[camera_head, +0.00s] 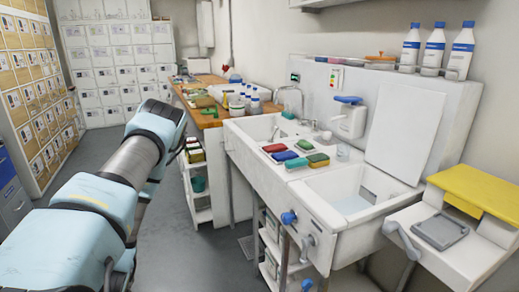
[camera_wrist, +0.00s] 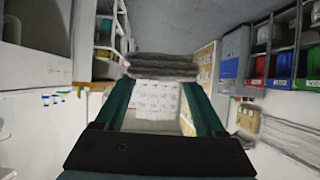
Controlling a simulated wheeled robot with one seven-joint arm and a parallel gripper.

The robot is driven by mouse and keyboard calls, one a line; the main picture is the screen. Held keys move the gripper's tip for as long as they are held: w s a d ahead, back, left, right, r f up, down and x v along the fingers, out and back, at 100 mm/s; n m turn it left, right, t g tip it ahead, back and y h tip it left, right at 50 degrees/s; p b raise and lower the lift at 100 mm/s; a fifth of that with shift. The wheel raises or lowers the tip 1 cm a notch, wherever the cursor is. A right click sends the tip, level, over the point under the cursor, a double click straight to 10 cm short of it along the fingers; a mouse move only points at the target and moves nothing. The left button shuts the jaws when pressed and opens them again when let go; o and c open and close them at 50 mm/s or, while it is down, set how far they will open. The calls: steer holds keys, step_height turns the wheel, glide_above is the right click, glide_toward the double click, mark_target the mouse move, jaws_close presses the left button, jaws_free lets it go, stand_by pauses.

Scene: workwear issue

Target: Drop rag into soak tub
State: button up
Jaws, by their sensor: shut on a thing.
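My gripper (camera_wrist: 160,80) shows in the wrist view with its two dark green fingers. It is shut on a grey folded rag (camera_wrist: 162,66), which lies across the fingertips in layers. In the head view my arm reaches away on the left, and the gripper and rag are hidden. The right sink basin (camera_head: 352,203) has what looks like water in it. A pale tub (camera_head: 226,93) stands on the wooden counter further back. I cannot tell which of these is the soak tub.
Coloured sponges (camera_head: 283,155) lie on the ledge between the two basins. White bottles (camera_head: 434,48) stand on the shelf above. The wooden counter (camera_head: 205,112) is cluttered. Lockers (camera_head: 120,62) line the back. The grey floor (camera_head: 205,245) beside the sink is clear.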

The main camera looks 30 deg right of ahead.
steer(key=shift+s+d+r+p, duration=0.15)
steer(key=shift+r+p, duration=0.15)
steer(key=shift+r, duration=0.3)
steer(key=shift+s+a+r+p, duration=0.1)
steer(key=shift+r+p, duration=0.15)
steer(key=shift+r, duration=0.3)
steer(key=shift+s+f+b, duration=0.25)
steer(key=shift+f+b, duration=0.25)
steer(key=shift+f, duration=0.4)
steer(key=shift+s+f, duration=0.1)
steer(key=shift+s, duration=0.05)
